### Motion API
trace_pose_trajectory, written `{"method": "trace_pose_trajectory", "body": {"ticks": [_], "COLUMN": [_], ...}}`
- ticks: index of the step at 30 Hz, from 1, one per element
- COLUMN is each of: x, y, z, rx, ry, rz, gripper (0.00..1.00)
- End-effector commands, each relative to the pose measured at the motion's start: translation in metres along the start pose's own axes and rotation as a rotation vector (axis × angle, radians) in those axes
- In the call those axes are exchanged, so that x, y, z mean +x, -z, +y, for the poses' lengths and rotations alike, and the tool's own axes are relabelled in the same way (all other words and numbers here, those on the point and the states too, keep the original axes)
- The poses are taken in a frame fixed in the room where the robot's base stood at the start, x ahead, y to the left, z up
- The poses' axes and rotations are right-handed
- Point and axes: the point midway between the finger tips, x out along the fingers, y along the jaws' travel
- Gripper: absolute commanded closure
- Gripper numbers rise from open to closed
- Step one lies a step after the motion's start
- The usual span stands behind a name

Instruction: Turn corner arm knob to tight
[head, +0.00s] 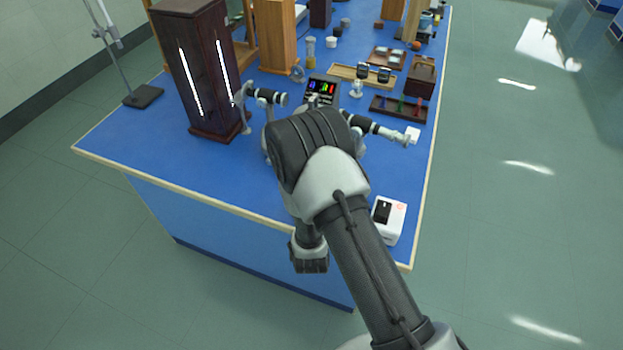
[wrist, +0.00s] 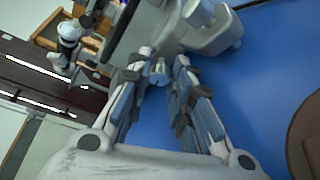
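A spectrometer with dark tubes stands on the blue bench; its left tube (head: 265,96) and right tube (head: 375,127) show in the head view on either side of my arm. My arm hides the middle of the instrument and my fingertips there. In the wrist view my gripper (wrist: 163,62) is open, its two fingers apart. A small grey knob (wrist: 158,72) shows between the fingers near their tips, below the instrument's pale body (wrist: 205,30). I cannot tell whether either finger touches it, or how tight it is.
A tall dark wooden cabinet (head: 186,100) with bright slits stands left of the instrument. A small screen (head: 322,88) with coloured lines stands behind. A white box (head: 388,219) sits near the bench's right edge. The front left of the bench (head: 150,150) is clear.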

Motion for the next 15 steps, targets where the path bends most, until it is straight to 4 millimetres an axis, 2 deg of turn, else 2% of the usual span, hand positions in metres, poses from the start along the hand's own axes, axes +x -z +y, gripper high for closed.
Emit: {"method": "trace_pose_trajectory", "body": {"ticks": [7,15], "x": [0.0,-0.0005], "y": [0.0002,0.0005], "z": [0.0,-0.0009], "rx": [0.0,-0.001], "ry": [0.0,0.002], "rz": [0.001,0.002], "gripper": [0.61,0.61]}}
